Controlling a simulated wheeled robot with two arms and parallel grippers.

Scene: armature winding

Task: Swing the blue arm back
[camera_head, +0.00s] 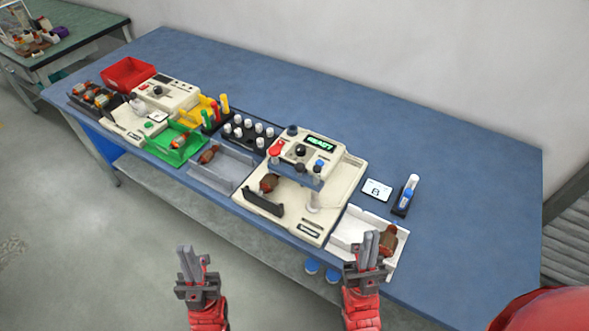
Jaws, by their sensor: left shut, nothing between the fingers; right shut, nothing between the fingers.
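The blue arm (296,177) is a short bar on the cream winding machine (330,172), lying across the front of its raised control block. My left gripper (191,262) is shut and empty over the floor, in front of the bench. My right gripper (367,251) is shut and empty, at the bench's front edge by the white tray. Neither touches the blue arm.
A white tray (345,235) with an armature (388,241) is right of the machine, partly behind my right gripper. A card marked B (377,189) and a holder with tubes (407,198) lie behind it. Left are a grey tray (222,170) and a second machine (172,95). The bench's right is clear.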

